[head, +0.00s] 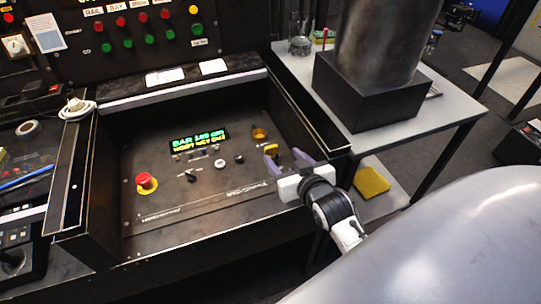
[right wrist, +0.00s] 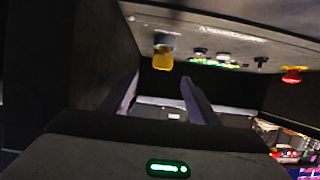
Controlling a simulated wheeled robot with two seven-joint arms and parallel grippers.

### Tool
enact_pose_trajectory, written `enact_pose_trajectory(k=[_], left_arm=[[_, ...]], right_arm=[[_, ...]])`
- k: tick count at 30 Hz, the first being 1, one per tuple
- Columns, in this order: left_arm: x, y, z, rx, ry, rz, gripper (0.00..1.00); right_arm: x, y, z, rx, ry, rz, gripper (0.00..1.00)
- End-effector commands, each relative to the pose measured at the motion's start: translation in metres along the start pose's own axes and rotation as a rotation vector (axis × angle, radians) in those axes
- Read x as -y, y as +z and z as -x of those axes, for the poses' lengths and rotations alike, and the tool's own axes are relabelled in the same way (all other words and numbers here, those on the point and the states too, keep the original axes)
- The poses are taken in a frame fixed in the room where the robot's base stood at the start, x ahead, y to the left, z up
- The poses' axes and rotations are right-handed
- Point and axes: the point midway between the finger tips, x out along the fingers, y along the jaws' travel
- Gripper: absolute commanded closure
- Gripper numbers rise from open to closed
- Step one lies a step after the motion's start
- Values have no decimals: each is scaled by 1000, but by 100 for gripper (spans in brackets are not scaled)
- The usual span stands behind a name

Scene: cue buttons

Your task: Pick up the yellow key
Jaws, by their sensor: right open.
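The yellow key (head: 272,153) is at the right side of the black sloped console panel (head: 200,205). In the right wrist view the yellow key (right wrist: 162,60) stands out from the panel on a dark base. My right gripper (head: 271,157) is open, with its purple fingers at the key in the head view. In the right wrist view the key appears between the lines of the two fingers (right wrist: 158,88), with no finger seen closed on it. My left gripper is not in view.
A red button (head: 145,181) sits at the panel's left, and a lit display (head: 198,139) is at its middle. The console's raised right wall (head: 311,112) runs close to my right gripper. A yellow block (head: 371,181) lies on a lower shelf to the right.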

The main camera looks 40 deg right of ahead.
Motion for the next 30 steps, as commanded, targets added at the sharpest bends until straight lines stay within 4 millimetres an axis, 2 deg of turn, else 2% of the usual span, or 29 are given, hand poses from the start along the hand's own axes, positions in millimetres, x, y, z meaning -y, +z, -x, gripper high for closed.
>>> enact_pose_trajectory(k=[3, 11, 19, 23, 29, 30], left_arm=[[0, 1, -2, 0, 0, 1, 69], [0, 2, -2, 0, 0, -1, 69], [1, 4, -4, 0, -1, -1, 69], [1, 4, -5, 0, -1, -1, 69], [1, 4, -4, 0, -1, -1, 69], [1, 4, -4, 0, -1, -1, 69]], right_arm=[[0, -1, -21, -1, 1, 2, 45], [1, -1, -44, -1, -1, 0, 45], [4, -2, -82, -1, -1, 1, 45], [4, -2, -90, -1, -2, 0, 45], [4, -2, -90, 0, -2, 0, 45], [4, -2, -90, 0, -2, 0, 49]])
